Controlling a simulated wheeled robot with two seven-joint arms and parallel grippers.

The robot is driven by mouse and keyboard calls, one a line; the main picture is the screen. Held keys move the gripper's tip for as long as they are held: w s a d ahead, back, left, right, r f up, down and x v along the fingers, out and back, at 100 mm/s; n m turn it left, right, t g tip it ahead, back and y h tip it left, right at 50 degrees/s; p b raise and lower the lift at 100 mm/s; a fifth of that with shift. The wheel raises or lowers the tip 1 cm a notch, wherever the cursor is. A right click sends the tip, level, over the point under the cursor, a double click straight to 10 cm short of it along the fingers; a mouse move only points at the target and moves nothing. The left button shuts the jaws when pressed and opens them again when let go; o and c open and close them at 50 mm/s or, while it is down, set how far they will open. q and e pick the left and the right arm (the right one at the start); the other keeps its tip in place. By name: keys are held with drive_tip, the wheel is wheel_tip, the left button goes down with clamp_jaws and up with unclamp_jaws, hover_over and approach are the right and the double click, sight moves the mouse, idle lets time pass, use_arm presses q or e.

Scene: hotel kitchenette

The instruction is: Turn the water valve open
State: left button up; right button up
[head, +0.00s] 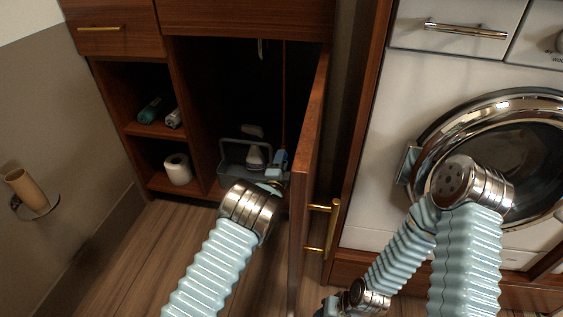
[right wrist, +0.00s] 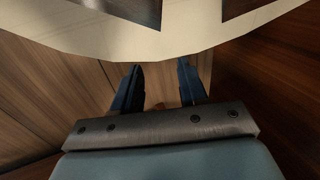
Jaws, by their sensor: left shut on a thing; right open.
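A thin copper-coloured pipe (head: 284,100) runs down inside the open, dark sink cabinet. My left arm reaches into the cabinet, and my left gripper (head: 281,158) is at the pipe's lower end. Its blue fingers are shut there on what appears to be the water valve; the valve itself is hidden by the gripper, so its angle cannot be told. In the right wrist view, my right gripper (right wrist: 158,84) is open, with nothing between its two dark blue fingers.
The open cabinet door (head: 309,170) stands close to the right of my left arm. A grey caddy (head: 233,172) with a spray bottle (head: 256,157) sits beside the left gripper. A toilet roll (head: 178,169) is on the left shelf. A washing machine (head: 400,80) stands at right.

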use_arm(q)
drive_tip(key=shift+a+f, duration=0.1)
idle(0.3)
drive_tip(key=o, duration=1)
drive_tip(key=shift+o, duration=0.2)
